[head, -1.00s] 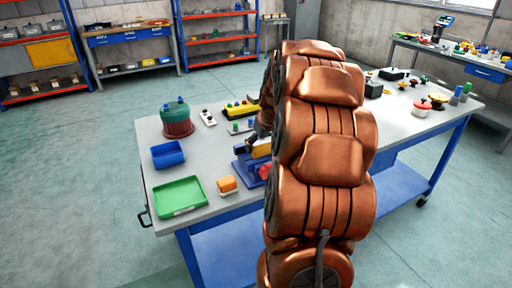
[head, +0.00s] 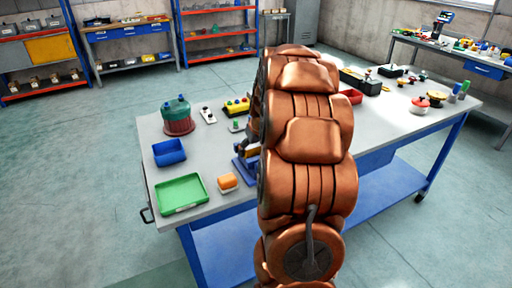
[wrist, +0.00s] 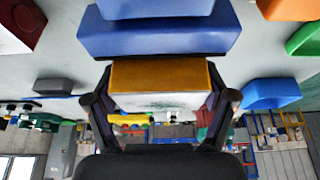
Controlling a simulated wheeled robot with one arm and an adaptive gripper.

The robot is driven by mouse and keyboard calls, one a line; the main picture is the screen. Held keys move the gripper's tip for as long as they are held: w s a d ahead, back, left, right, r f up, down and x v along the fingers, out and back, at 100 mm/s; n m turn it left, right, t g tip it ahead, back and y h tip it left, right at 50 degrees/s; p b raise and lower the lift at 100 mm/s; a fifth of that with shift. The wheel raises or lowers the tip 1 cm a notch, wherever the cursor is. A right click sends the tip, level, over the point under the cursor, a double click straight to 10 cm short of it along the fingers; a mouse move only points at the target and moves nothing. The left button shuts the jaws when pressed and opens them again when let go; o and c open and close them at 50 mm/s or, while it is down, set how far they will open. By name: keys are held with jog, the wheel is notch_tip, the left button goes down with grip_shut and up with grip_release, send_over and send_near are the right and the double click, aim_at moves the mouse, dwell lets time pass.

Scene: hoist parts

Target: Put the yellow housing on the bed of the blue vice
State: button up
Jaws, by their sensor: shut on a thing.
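In the wrist view, my gripper (wrist: 160,108) is shut on the yellow housing (wrist: 160,75), a block with a yellow side and a pale face, between its two dark fingers. The blue vice (wrist: 160,38) lies just beyond the housing in that view, with a narrow gap visible between them. I cannot tell the housing's height over the vice bed.
Left of the vice are an orange block (head: 228,181), a green tray (head: 181,194), a blue bin (head: 168,153) and a green-and-red drum (head: 178,117). A yellow control box (head: 237,106) stands behind. Red-lidded and other parts (head: 437,97) lie at the right of the table.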

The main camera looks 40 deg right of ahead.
jog(key=shift+f, duration=0.15)
jog(key=o, duration=1.4)
jog(key=shift+o, duration=0.2)
